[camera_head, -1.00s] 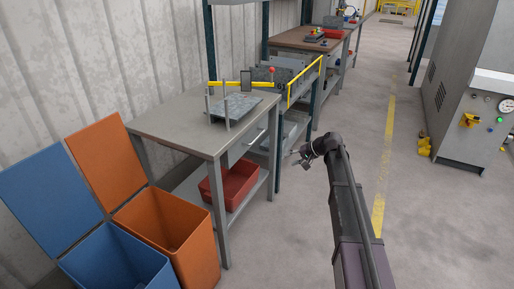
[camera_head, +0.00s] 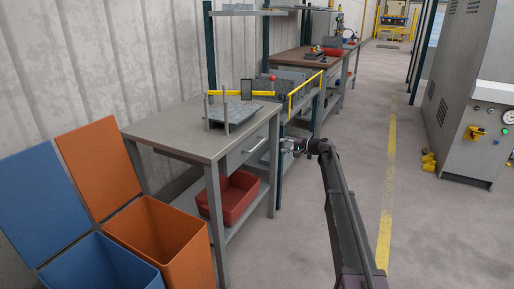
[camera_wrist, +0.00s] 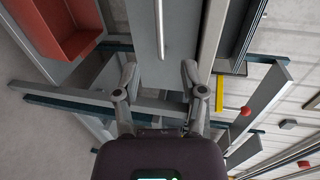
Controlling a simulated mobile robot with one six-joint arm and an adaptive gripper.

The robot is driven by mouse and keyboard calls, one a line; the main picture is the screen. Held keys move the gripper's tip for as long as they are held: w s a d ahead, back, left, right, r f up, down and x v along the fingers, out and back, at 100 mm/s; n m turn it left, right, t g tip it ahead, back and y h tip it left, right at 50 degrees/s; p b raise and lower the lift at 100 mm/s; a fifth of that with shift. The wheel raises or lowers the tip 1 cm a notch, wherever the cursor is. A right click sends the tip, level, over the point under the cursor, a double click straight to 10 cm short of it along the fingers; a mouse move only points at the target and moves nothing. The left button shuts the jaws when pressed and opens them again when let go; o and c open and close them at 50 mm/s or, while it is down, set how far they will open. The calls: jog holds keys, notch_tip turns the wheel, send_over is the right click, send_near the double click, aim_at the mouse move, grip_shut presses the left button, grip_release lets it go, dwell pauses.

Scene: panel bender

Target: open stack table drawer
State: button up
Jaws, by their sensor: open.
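The grey stack table (camera_head: 170,127) stands left of centre in the head view, with sheets (camera_head: 232,112) stacked between upright posts on its top. Its drawer front (camera_head: 236,158) looks flush under the tabletop and carries a pale bar handle (camera_head: 259,146).
A red bin (camera_head: 232,197) sits on the table's lower shelf. Orange (camera_head: 172,240) and blue (camera_head: 105,265) lidded bins stand at the left. A teal post (camera_head: 280,180) and yellow-railed rack (camera_head: 305,92) are close behind the gripper. Open floor lies right, towards the grey machine (camera_head: 470,110).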

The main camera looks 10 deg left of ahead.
aim_at(258, 144)
jog(key=shift+a, duration=0.1)
jog(key=b+x, duration=0.2)
jog(key=x, duration=1.1)
jog(key=shift+w+a+b, duration=0.1)
jog(key=shift+a+b, duration=0.2)
jog(key=shift+b, duration=0.1)
jog(key=shift+c, duration=0.2)
grip_shut()
